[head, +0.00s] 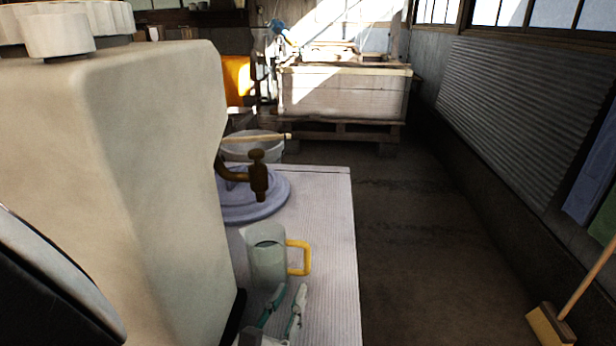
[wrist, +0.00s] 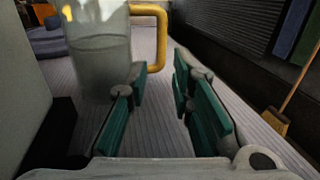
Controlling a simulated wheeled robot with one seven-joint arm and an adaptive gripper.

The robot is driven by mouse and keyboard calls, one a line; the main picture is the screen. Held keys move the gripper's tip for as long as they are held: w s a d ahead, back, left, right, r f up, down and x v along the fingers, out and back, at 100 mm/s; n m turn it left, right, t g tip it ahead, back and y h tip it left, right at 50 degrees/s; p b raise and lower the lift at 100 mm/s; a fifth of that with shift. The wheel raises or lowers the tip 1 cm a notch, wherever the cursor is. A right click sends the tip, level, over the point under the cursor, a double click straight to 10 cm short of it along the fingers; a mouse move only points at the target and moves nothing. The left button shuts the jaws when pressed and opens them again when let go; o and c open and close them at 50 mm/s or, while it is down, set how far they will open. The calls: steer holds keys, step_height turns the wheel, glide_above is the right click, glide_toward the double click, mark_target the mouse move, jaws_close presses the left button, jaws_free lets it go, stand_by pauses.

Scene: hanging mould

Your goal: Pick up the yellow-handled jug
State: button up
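The yellow-handled jug (head: 267,262) stands upright on the pale ribbed table top, a greenish clear body with its yellow handle (head: 300,257) to the right. In the wrist view the jug (wrist: 98,50) is just ahead, upper left, and its handle (wrist: 160,36) is upper centre. My gripper (head: 288,295) is low on the near side of the jug. It also shows in the wrist view (wrist: 158,80), its two green-padded fingers apart with nothing between them. The handle is beyond the fingertips, roughly in line with the gap. The jug's top is cut off in the wrist view.
A large cream container (head: 150,170) stands close on the left, with a brown tap (head: 258,178) above the table. A lilac round lid (head: 255,197) lies behind the jug. The table's (head: 330,230) right edge is near. A broom (head: 552,322) stands on the floor at right.

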mark_target(306, 265)
steer(key=b+x, duration=0.2)
steer(key=x, duration=0.7)
steer(key=shift+w+d, duration=0.1)
steer(key=shift+w, duration=0.2)
steer(key=shift+c, duration=0.5)
jaws_close()
